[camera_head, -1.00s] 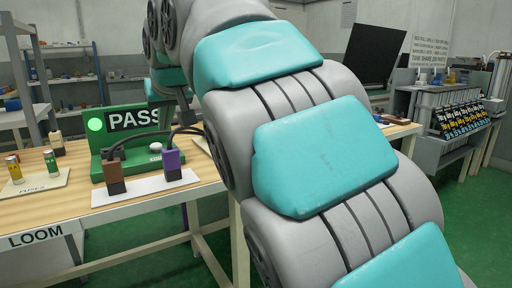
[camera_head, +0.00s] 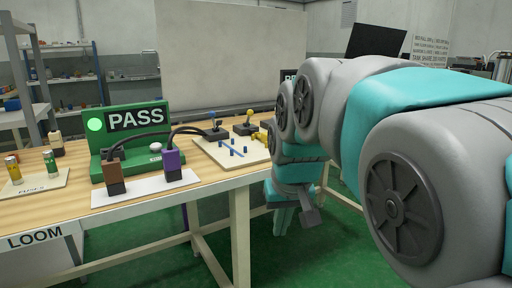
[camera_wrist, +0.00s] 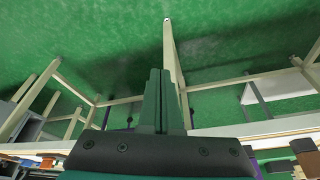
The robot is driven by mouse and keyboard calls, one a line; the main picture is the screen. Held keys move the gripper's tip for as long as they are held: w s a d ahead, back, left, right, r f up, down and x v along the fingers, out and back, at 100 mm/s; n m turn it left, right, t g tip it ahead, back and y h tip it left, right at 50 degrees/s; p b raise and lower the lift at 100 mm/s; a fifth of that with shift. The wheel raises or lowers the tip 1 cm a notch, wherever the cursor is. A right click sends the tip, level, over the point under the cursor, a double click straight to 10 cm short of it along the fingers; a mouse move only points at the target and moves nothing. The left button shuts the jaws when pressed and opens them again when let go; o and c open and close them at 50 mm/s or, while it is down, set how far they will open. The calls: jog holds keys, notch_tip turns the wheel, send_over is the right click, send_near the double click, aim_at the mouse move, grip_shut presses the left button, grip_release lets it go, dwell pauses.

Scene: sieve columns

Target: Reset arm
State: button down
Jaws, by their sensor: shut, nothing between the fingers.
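My gripper (camera_head: 284,218) hangs beside the front edge of the wooden table in the head view, lower than the tabletop, with its fingers pointing down. In the wrist view my gripper (camera_wrist: 157,72) has its fingers together, with nothing between them. Green floor and pale table legs show beyond the fingertips. My arm fills the right side of the head view.
The table (camera_head: 82,165) carries a green tester (camera_head: 130,140) reading PASS with a lit green lamp. A brown plug (camera_head: 114,178) and a purple plug (camera_head: 172,165) stand on a white strip. A board (camera_head: 230,152) holds several small parts. Green floor (camera_head: 345,250) is open right of the table.

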jog(key=s+d+f+g, duration=0.2)
jog(key=s+d+f, duration=0.1)
jog(key=s+f, duration=0.3)
jog(key=s+d+f+m+g, duration=0.1)
jog(key=s+d+f, duration=0.2)
jog(key=s, duration=0.8)
jog(key=s+d+f+g, duration=0.2)
jog(key=s+d+f, duration=0.2)
jog(key=s+f, duration=0.4)
jog(key=shift+s+f+m+g+h, duration=0.3)
jog(key=shift+s+m+h, duration=0.1)
jog(key=shift+s, duration=0.05)
